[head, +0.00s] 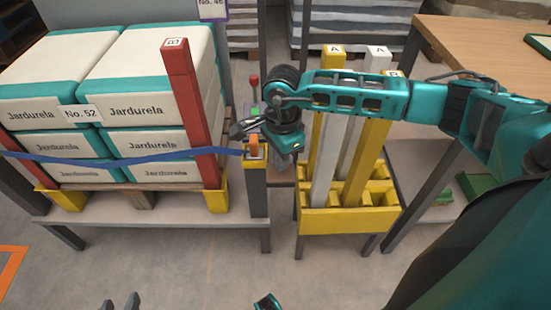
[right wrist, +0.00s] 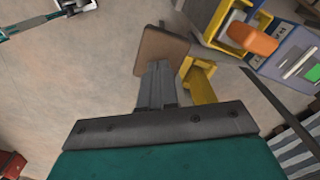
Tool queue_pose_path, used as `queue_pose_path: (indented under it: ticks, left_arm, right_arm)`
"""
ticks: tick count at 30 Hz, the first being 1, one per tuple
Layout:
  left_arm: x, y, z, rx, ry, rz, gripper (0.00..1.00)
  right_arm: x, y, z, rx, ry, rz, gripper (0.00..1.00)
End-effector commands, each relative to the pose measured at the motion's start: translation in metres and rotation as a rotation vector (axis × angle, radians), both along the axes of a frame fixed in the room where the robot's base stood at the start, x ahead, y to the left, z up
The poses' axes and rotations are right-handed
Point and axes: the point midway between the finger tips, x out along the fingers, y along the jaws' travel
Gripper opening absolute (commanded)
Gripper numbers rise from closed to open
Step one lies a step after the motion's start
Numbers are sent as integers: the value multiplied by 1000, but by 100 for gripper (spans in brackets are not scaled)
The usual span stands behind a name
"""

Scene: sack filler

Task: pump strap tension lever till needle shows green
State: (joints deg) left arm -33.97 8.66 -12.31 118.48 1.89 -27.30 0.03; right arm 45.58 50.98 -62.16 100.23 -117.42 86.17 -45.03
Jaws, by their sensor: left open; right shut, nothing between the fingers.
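A blue strap (head: 110,157) runs across the stacked sacks to a tensioner on a grey post at their right. An orange piece (head: 254,147), which looks like the lever's handle, sits there; it also shows in the right wrist view (right wrist: 252,38). Next to it in that view is a box with a green patch (right wrist: 302,63); I cannot make out a needle. My right gripper (head: 239,129) is shut and empty, close to the tensioner; its fingers also show in the right wrist view (right wrist: 157,88), apart from the orange piece. My left gripper (head: 120,303) is open and empty at the bottom edge.
White and teal sacks (head: 165,100) fill the pallet at left, behind a red post (head: 187,105). A yellow rack (head: 347,218) with tall posts stands right of the tensioner, below my right arm. A wooden table (head: 495,50) is at far right. The front floor is clear.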

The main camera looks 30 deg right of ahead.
Motion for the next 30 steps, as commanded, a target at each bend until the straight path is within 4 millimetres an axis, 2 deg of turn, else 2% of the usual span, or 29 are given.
queue_pose_path:
  ticks: [7,14,27,30]
  left_arm:
    - [0,0,-4,0,0,0,43]
    - [0,-3,-23,-2,15,-7,43]
    - [5,-18,-36,-33,11,-30,43]
    - [6,-20,-31,-34,10,-33,43]
  right_arm:
    - [0,0,-5,0,1,0,0]
    - [0,0,-32,-1,1,0,0]
    - [1,-1,-80,-3,-2,-2,0]
    - [0,-1,-88,-4,1,-2,0]
